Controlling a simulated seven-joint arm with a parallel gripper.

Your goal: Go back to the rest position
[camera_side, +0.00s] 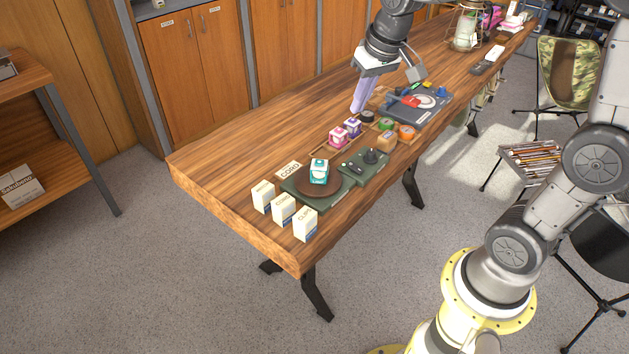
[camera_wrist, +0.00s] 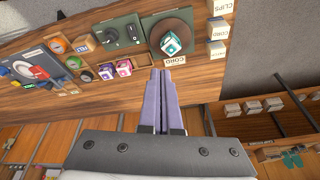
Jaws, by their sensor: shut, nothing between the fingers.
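My gripper (camera_side: 360,106) is in the air over the far side of the long wooden table (camera_side: 230,155) in the side view. Its purple fingers point down, behind the small sorting tray. In the wrist view my gripper (camera_wrist: 160,76) shows the two fingers side by side, closed with nothing between them. A teal and white box (camera_side: 319,171) stands on the round brown platter (camera_side: 312,190) of a green device, apart from my gripper; the box also shows in the wrist view (camera_wrist: 171,43).
Pink (camera_side: 338,136) and purple (camera_side: 353,127) boxes sit beside several round items. A grey device (camera_side: 420,104) and lantern (camera_side: 466,28) stand farther along. White label blocks (camera_side: 283,209) line the near end. A CORD sign (camera_side: 289,170) lies by the platter. The table's left part is clear.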

